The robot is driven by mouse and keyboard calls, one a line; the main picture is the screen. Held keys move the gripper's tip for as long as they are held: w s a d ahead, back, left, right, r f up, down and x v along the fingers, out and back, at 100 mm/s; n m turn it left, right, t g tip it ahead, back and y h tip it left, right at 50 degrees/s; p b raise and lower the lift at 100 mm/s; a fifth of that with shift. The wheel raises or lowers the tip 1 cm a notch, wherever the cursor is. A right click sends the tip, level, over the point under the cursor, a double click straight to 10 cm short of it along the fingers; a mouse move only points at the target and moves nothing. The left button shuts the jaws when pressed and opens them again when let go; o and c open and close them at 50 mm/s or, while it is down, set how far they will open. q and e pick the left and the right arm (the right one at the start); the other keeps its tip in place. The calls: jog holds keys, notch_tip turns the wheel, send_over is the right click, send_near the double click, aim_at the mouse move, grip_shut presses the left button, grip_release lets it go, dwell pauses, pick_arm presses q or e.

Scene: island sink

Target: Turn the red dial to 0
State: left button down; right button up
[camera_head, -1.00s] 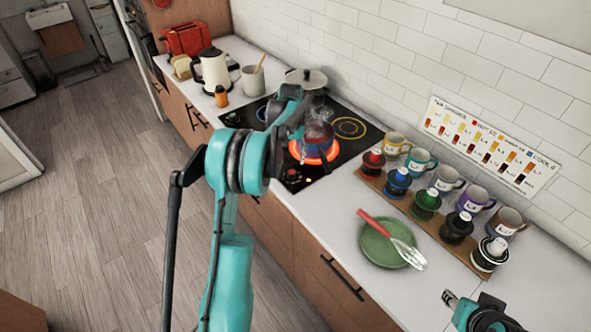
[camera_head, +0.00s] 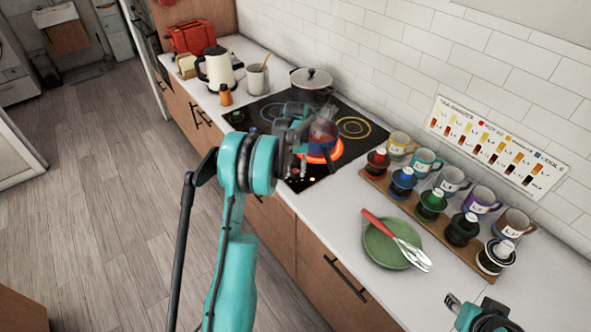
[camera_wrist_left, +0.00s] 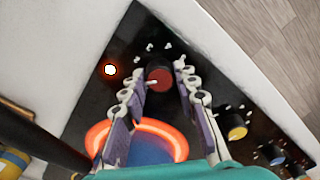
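The red dial (camera_wrist_left: 161,77) is on the black cooktop panel in the left wrist view. It has a dark body, a red top and a white mark pointing left. My left gripper (camera_wrist_left: 160,88) is open, with one finger on each side of the dial; I cannot tell whether they touch it. In the head view my left gripper (camera_head: 300,150) is over the front of the cooktop (camera_head: 352,108) and the red dial cannot be made out. White marks surround the dial. My right gripper (camera_head: 462,306) is at the lower right, over the counter; its opening is unclear.
A burner (camera_head: 325,156) glows orange beneath a see-through vessel (camera_head: 322,132), close to my left gripper. A yellow dial (camera_wrist_left: 237,131) and a blue dial (camera_wrist_left: 274,154) sit to the right. A lidded pot (camera_head: 312,84) stands behind. A green plate (camera_head: 380,248) lies right.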

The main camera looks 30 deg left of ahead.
aim_at(296, 171)
pick_arm(q)
jog(key=c, duration=2.3)
grip_release()
jog(key=shift+n, duration=0.4)
jog(key=n, duration=0.2)
jog(key=shift+n+b, duration=0.35)
jog(key=shift+n, duration=2.25)
jog(key=o, duration=1.2)
jog(key=shift+c, duration=0.2)
notch_tip(296, 171, up, 12)
